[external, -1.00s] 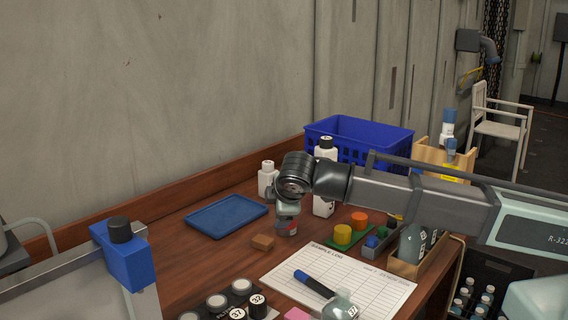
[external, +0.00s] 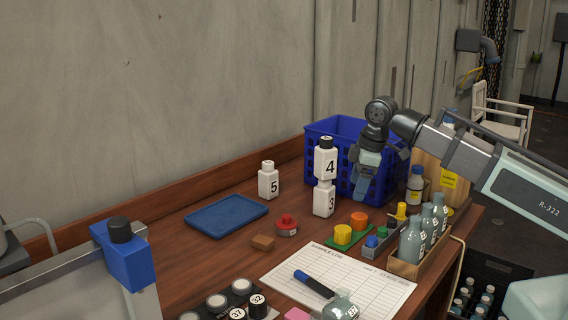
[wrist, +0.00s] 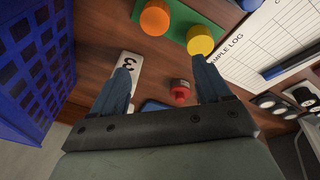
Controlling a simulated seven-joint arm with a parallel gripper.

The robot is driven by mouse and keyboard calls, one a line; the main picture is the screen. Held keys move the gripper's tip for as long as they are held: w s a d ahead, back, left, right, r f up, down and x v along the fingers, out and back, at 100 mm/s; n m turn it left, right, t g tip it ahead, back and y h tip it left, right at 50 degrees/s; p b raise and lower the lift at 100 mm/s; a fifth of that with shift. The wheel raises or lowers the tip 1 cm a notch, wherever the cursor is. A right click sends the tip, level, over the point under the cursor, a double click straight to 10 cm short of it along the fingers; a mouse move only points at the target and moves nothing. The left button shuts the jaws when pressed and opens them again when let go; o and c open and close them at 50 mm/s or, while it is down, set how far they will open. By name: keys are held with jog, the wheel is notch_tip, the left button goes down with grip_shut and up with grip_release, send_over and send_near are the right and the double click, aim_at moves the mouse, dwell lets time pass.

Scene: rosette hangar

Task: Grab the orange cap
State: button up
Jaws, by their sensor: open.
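The orange cap (external: 360,219) is a short round cap on a green board (external: 336,240), beside a yellow cap (external: 343,234). It also shows at the top of the wrist view (wrist: 155,18), next to the yellow cap (wrist: 200,40). My gripper (external: 359,198) is open and empty. It points down in front of the blue basket, above the table and close behind the orange cap in the external picture. In the wrist view my two fingers (wrist: 163,72) are spread wide, with the orange cap beyond their tips.
White bottles (external: 325,163) numbered 4 and 3 are stacked left of my gripper. The blue basket (external: 322,165) stands behind it. A wooden box of bottles (external: 405,268) and a grey holder (external: 372,252) are right of the caps. A red object (external: 287,226) lies left.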

jog(key=g+y, duration=0.1)
send_near(360, 216)
jog(key=shift+m, duration=0.3)
jog(key=x, duration=0.5)
jog(key=shift+d, duration=0.35)
jog(key=shift+a+x, duration=0.15)
jog(key=shift+x, duration=1.2)
jog(key=shift+a+x, duration=0.1)
jog(key=shift+x, duration=1.2)
jog(key=shift+r, duration=0.1)
jog(key=c, duration=1.1)
jog(key=shift+r, duration=0.1)
